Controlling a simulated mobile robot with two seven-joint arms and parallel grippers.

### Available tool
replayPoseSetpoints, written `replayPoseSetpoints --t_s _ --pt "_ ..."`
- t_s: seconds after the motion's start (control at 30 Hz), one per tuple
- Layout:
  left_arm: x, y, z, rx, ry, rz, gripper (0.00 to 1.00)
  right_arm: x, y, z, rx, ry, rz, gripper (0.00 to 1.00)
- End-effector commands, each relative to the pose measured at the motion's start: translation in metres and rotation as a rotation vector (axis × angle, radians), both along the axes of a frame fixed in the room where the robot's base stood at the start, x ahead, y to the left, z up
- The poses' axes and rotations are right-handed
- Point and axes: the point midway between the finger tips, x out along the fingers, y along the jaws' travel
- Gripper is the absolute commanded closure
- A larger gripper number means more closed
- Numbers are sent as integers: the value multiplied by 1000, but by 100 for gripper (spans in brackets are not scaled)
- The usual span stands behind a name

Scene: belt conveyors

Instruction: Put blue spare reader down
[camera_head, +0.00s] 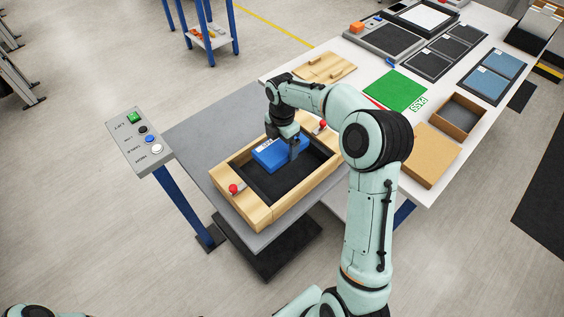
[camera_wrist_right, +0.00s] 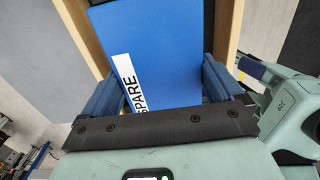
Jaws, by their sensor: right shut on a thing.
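The blue spare reader (camera_head: 270,158) is a blue block with a white label. My right gripper (camera_head: 291,146) is shut on it and holds it over or in the wooden crate (camera_head: 263,213) with a dark floor. In the right wrist view the reader (camera_wrist_right: 165,45) lies between the two fingers (camera_wrist_right: 168,88), and its white label reads SPARE. Whether the reader touches the crate's floor cannot be told. At the lower left of the head view only a bit of my left arm shows; its gripper is out of view.
The crate has red knobs (camera_head: 233,188) and stands on a grey table (camera_head: 205,135). A button panel (camera_head: 139,140) stands at the left. The white table (camera_head: 435,185) behind holds a green PASS mat (camera_head: 394,90), an open cardboard box (camera_head: 462,112) and dark trays (camera_head: 424,64).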

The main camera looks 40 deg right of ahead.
Motion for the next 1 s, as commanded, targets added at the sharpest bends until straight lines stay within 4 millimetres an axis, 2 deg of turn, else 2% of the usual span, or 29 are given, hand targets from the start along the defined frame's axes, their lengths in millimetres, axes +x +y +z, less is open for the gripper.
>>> replayPoseSetpoints --t_s 0.03,0.1,0.2,0.47,0.67,1.0 --pt "-2 0 -2 0 2 0 57 -1 0 -14 1 3 1 55" --pt "-3 0 -3 0 3 0 57 -1 0 -29 1 3 0 55" --pt "-4 0 -4 0 4 0 57 0 0 -44 1 1 -1 55" --pt "-5 0 -5 -1 5 -1 57 1 0 -62 -1 -1 0 55" --pt "-7 0 -8 0 8 0 57 1 0 -92 1 0 0 55" --pt "-7 0 -8 0 8 0 57 1 0 -96 -1 -4 0 55"
